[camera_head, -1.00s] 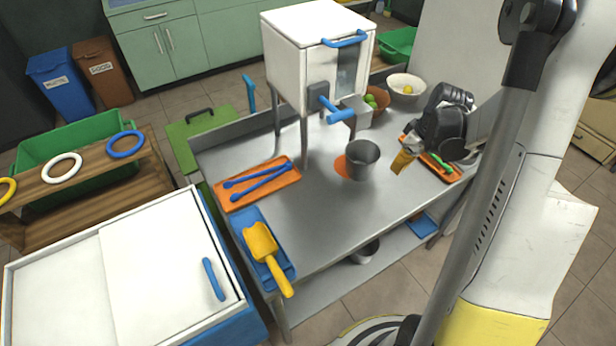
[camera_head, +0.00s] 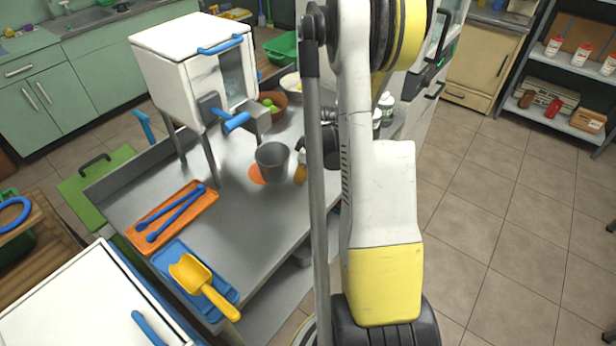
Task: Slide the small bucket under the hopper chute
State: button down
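The small grey metal bucket (camera_head: 272,161) stands upright on the steel table (camera_head: 230,215), beside an orange round patch (camera_head: 257,174). The hopper is a white box on legs (camera_head: 185,75) with a blue front lever (camera_head: 235,122). A grey metal chute (camera_head: 259,118) sticks out at its lower right. The bucket stands in front of and a little right of the chute, not below it. My gripper (camera_head: 318,146) shows as dark parts just right of the bucket, mostly hidden behind my arm. Its fingers do not show clearly, and I see no contact with the bucket.
An orange tray (camera_head: 207,212) with blue tongs and a blue tray (camera_head: 218,285) with a yellow scoop (camera_head: 203,286) lie on the table's left. A brown bowl with green fruit (camera_head: 274,101) stands behind the bucket. Open tiled floor (camera_head: 480,220) lies right.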

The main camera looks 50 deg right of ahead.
aim_at(282, 172)
jog(key=shift+w+a+r, duration=0.1)
jog(key=shift+w+a, duration=0.15)
jog(key=shift+w, duration=0.4)
jog(key=shift+w+a, duration=0.2)
jog(key=shift+w, duration=0.4)
jog(key=shift+w, duration=0.1)
jog(key=w, duration=0.2)
jog(key=w+a+b, duration=0.1)
jog(key=shift+w+a, duration=0.1)
jog(key=shift+w, duration=0.3)
jog(key=shift+s, duration=0.1)
